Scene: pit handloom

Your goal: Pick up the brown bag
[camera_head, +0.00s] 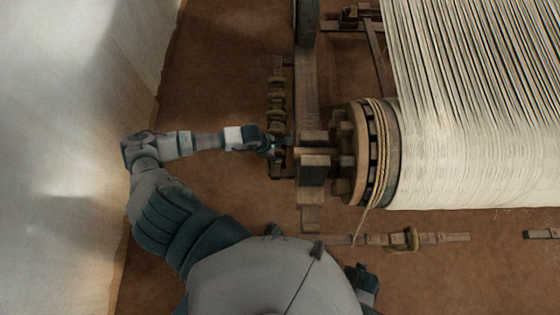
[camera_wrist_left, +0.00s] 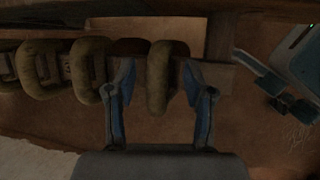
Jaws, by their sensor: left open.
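My left gripper (camera_head: 275,150) is at the lower end of a narrow wooden rack beside the loom. In the left wrist view the left gripper (camera_wrist_left: 158,72) is open, its two blue fingers apart. A tan-brown hanging loop (camera_wrist_left: 160,85) shows between the fingers; I cannot tell whether they touch it. A dark reddish-brown rounded piece (camera_wrist_left: 130,46) lies just behind the left fingertip. Several similar loops hang in a row to the left. I cannot tell which of these, if any, is the brown bag. My right gripper is not clearly seen.
The loom's large roller with white threads (camera_head: 460,150) and its toothed wooden wheel (camera_head: 350,155) stand right of the gripper. A wooden post (camera_head: 307,90) runs beside the rack. A pale wall (camera_head: 80,120) is at the left. Bare brown floor (camera_head: 215,90) lies between.

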